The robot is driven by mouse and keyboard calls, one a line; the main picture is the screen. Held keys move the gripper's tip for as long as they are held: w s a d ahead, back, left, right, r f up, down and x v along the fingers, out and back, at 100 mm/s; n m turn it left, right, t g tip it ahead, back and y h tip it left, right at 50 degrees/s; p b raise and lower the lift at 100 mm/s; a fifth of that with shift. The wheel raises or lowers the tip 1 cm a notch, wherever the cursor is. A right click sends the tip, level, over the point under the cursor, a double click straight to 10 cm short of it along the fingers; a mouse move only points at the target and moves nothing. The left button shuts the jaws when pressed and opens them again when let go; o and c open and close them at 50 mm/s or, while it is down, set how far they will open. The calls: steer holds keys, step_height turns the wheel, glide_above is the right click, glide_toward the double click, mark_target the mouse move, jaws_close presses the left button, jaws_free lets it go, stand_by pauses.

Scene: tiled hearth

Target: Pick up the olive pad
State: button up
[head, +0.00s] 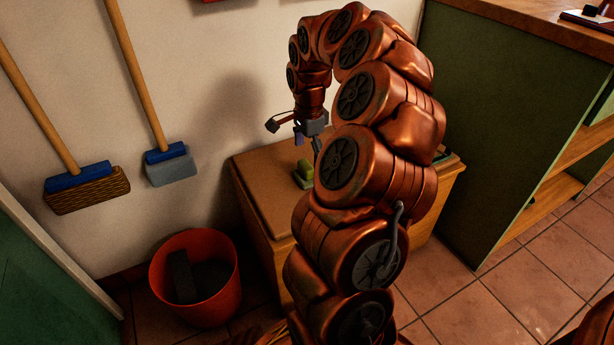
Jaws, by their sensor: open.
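A small olive-green pad (303,174) sits on top of the low wooden chest (252,184) in the middle of the head view. My arm covers part of the chest top and may hide part of the pad's right side. My gripper (307,146) hangs from the curled end of my arm, pointing down just above the pad. It is open, with a finger visible on each side and nothing seen between them. Whether a fingertip touches the pad cannot be told at this size.
An orange bucket (222,308) with dark contents stands on the tiled floor at the left. Two brushes with blue heads, one brown (88,194) and one grey (172,170), hang on the wall. A green cabinet (500,120) with wooden shelves stands at the right. Floor tiles before it are clear.

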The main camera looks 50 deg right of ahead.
mark_target(308, 163)
steer(key=shift+a+f+b, duration=0.2)
steer(key=shift+f+b, duration=1.1)
steer(key=shift+f, duration=1.3)
steer(key=shift+c, duration=0.4)
steer(key=shift+a+r, duration=0.1)
steer(key=c, duration=1.5)
steer(key=shift+w+d+r+p, duration=0.1)
steer(key=shift+d+r+p, duration=0.1)
steer(key=shift+r+p, duration=0.5)
step_height(308, 163, up, 2)
steer(key=shift+r+p, duration=0.2)
steer(key=shift+p, duration=0.3)
steer(key=shift+s+a, duration=0.25)
steer(key=shift+s, duration=0.05)
steer(key=s+a+p, duration=0.1)
steer(key=s+a, duration=0.1)
steer(key=s, duration=0.1)
steer(key=s+a+p, duration=0.1)
steer(key=s+a, duration=0.2)
steer(key=s+a+r+p, duration=0.1)
steer(key=s+a, duration=0.1)
steer(key=s, duration=0.2)
steer(key=shift+a, duration=0.4)
steer(key=shift+s+a, duration=0.85)
steer(key=shift+s, duration=0.3)
